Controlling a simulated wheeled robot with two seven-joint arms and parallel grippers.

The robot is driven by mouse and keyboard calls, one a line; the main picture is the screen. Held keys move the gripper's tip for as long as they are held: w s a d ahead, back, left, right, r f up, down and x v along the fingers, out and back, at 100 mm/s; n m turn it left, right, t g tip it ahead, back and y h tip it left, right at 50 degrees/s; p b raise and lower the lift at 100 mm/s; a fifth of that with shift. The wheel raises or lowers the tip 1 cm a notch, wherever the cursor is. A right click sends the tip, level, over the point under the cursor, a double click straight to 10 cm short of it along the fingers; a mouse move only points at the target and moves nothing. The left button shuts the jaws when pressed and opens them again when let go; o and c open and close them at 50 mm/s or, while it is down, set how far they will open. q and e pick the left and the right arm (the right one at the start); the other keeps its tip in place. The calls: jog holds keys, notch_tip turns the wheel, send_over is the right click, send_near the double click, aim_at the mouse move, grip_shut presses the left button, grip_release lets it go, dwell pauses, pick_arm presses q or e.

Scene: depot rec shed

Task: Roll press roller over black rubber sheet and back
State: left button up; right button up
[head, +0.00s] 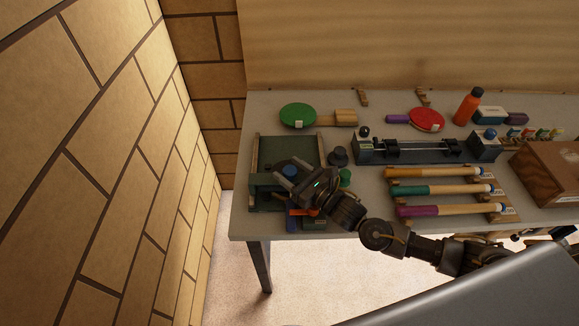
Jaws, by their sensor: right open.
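A dark flat bed with light side rails (256,152) lies at the left end of the table. The dark sheet surface (285,147) shows on its far half; whether this is the black rubber sheet alone I cannot tell. A dark green bar (262,180), likely part of the press roller, crosses the bed, with a blue knob (290,171) nearby. My right gripper (291,182) is open, low over the bar and knob, and hides much of them. Whether it touches them I cannot tell. My left gripper is out of view.
A green paddle (298,115) and a red paddle (427,119) lie at the back, near an orange bottle (468,107). A long clamp fixture (425,151), a rack of coloured-handled tools (440,189) and a wooden box (548,172) fill the right. A brick wall stands left.

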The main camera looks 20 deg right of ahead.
jog(key=shift+w+a, duration=0.1)
jog(key=shift+w, duration=0.15)
